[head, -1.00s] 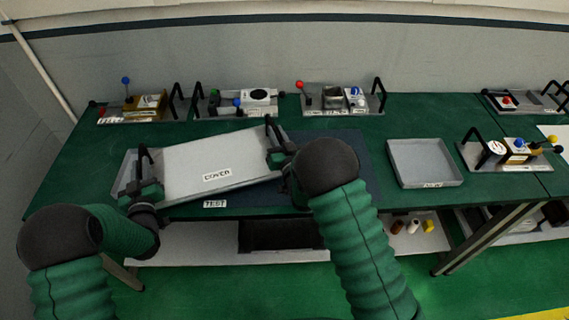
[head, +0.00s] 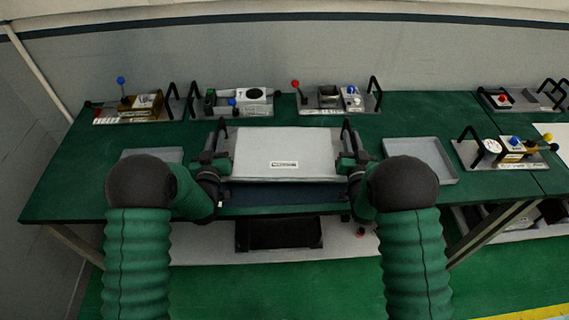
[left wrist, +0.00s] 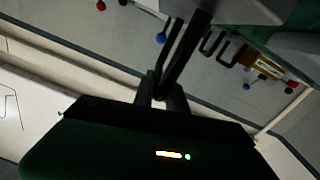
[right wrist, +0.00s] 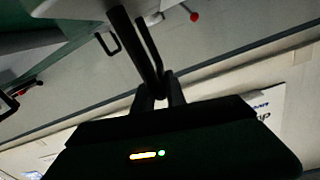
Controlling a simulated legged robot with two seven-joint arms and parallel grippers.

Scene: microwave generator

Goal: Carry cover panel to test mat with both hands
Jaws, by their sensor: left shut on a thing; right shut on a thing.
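The cover panel (head: 283,152) is a pale grey plate with a label and a black handle at each side. It is held level above the dark blue test mat (head: 285,195), whose front part shows below the panel's near edge. My left gripper (head: 214,160) is shut on the panel's left handle, which also shows in the left wrist view (left wrist: 181,50). My right gripper (head: 348,162) is shut on the right handle, which also shows in the right wrist view (right wrist: 145,50). The panel hides most of the mat; whether it touches the mat I cannot tell.
An empty grey tray (head: 420,160) is right of the panel, and another grey tray (head: 152,156) lies partly hidden behind my left arm. Several modules with levers and handles, such as the red-lever module (head: 325,98), stand along the back. The left part of the table is clear.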

